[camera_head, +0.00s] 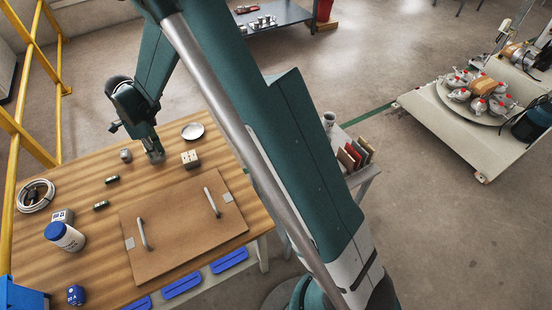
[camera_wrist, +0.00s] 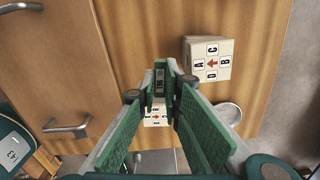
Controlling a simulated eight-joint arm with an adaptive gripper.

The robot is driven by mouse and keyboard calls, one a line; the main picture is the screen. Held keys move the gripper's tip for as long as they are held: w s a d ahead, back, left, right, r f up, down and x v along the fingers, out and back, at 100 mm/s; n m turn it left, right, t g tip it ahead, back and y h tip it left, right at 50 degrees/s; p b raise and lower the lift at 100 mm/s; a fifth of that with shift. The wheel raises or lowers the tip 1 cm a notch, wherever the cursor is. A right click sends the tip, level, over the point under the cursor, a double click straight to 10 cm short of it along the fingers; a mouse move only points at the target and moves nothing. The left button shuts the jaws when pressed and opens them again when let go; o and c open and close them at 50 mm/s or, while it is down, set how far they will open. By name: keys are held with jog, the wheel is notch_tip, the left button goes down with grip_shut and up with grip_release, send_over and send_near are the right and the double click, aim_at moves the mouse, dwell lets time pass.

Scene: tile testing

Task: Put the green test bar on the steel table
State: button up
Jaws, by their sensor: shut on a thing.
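My gripper (camera_head: 153,155) hangs low over the wooden workbench (camera_head: 85,270), between the lettered block and the small grey cylinder in the head view. In the wrist view its two green-padded fingers (camera_wrist: 160,88) converge on a small dark bar (camera_wrist: 159,82) with pale marks, which looks like the green test bar. The head view hides most of the bar. Two similar dark green pieces, one upper (camera_head: 112,180) and one lower (camera_head: 101,205), lie to the left. A grey table (camera_head: 364,174) stands right, partly behind my arm; I cannot tell surely that it is the steel one.
A brown panel (camera_head: 180,235) with two handles lies in front. A lettered block (camera_head: 190,159), a round dish (camera_head: 193,131) and a grey cylinder (camera_head: 126,155) are near my gripper. Coloured tiles (camera_head: 355,152) stand on the grey table. Another dark table (camera_head: 285,14) is behind.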

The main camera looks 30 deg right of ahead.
jog(key=shift+m, duration=0.9)
jog(key=d, duration=0.4)
jog(key=w+d+f, duration=0.1)
jog(key=d, duration=0.4)
jog(key=d+f, duration=0.1)
jog(key=d, duration=0.3)
jog(key=shift+w+d, duration=0.2)
jog(key=shift+d, duration=0.2)
jog(key=shift+m, duration=0.8)
jog(key=d, duration=0.4)
jog(key=d+f, duration=0.1)
jog(key=d, duration=0.4)
jog(key=s+d+f, duration=0.1)
jog(key=d, duration=0.3)
jog(key=shift+d+f+b, duration=0.1)
jog(key=shift+d+b, duration=0.25)
jog(key=s+d+f+m, duration=0.1)
jog(key=s+d, duration=0.2)
jog(key=d, duration=0.5)
jog(key=s+d+f+m, duration=0.1)
jog(key=s+d, duration=0.3)
jog(key=d, duration=0.5)
jog(key=s+d+f+m, duration=0.1)
jog(key=s+d+f, duration=0.1)
jog(key=d, duration=0.7)
jog(key=shift+s+d+m+b, duration=0.15)
jog(key=shift+s+m+b, duration=0.25)
jog(key=shift+s, duration=0.5)
jog(key=shift+f, duration=0.1)
